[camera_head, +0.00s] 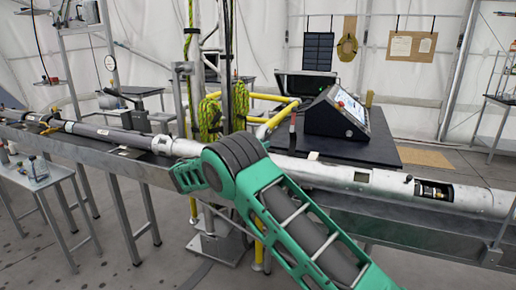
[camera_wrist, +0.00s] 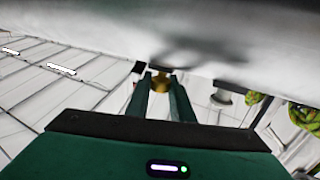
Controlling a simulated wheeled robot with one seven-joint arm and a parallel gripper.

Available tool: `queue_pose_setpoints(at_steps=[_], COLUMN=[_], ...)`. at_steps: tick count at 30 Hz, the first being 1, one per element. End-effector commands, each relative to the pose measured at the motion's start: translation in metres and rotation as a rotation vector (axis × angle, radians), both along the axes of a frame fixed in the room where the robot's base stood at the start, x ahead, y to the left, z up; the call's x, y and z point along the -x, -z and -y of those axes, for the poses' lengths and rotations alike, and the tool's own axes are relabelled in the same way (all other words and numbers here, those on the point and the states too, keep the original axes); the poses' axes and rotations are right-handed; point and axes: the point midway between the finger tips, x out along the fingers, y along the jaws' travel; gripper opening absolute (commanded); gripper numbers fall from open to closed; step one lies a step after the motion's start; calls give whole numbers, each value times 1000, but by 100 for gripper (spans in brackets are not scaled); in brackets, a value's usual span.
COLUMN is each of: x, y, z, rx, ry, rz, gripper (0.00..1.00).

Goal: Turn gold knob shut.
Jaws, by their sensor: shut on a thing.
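The gold knob (camera_wrist: 160,84) shows in the wrist view between the tips of my two green fingers, just under a long pale tube. My gripper (camera_wrist: 161,88) is shut on the knob, one finger on each side of it. A small gold part shows just above the knob, against the tube. In the head view my green arm reaches up to the silver tube (camera_head: 328,175), and the arm's end hides the knob and the fingers.
The tube lies along a long grey metal bench (camera_head: 395,206). Behind it a dark table holds a console with a screen (camera_head: 345,113). Yellow rails (camera_head: 272,113) and a post with green-yellow rope (camera_head: 241,103) stand behind my arm. A small side table (camera_head: 36,173) stands at left.

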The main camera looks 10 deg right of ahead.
Motion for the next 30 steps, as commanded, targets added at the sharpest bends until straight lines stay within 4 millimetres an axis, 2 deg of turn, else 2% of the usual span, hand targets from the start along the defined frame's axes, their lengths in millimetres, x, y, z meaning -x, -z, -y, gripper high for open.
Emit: queue_pose_setpoints(at_steps=[1, 16, 30], x=[-3, -5, -6], y=[2, 0, -1], z=[-8, -8, -10], rx=[-2, 2, 1], ry=[3, 161, 225], rz=[1, 1, 0], gripper=[0, 0, 1])
